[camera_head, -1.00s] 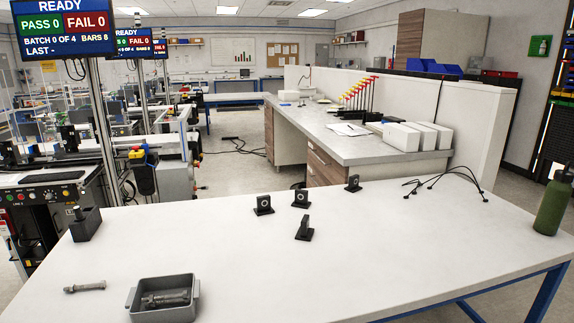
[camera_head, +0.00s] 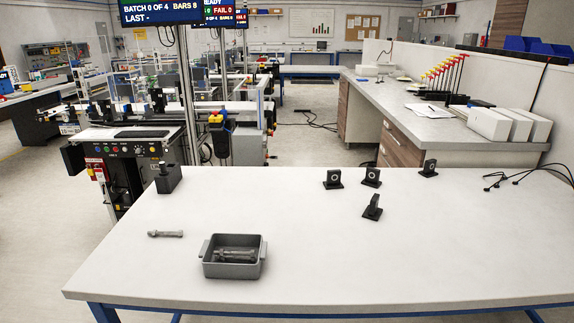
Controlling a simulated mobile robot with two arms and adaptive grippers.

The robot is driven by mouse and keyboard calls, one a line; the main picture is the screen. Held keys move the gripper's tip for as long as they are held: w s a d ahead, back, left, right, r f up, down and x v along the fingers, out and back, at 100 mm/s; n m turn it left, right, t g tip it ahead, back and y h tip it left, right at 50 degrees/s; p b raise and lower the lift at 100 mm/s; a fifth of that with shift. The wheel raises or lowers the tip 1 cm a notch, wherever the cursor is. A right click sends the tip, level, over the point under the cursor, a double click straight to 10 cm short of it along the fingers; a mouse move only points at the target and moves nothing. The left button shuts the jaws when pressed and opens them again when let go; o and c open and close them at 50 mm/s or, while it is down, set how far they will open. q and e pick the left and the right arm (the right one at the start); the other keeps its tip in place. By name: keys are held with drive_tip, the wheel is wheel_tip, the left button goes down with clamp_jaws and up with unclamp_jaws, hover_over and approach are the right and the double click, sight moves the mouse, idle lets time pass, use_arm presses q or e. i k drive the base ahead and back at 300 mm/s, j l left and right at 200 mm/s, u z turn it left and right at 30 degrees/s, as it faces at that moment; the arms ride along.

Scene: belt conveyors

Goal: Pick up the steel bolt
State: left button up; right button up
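A steel bolt (camera_head: 165,234) lies on its side on the white table (camera_head: 330,260), at the left, just left of a grey bin. The grey bin (camera_head: 233,270) has two side handles and holds more bolt-like steel pieces (camera_head: 237,255). Neither of my grippers shows in the head view.
A dark block (camera_head: 168,180) with an upright post stands at the table's back left edge. Several small black stands (camera_head: 372,177) are at the back right, near thin black cables (camera_head: 515,178). The table's middle and front right are clear. A machine (camera_head: 125,150) stands beyond the left edge.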

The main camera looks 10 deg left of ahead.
sight(155, 232)
drive_tip(key=u, duration=1.25)
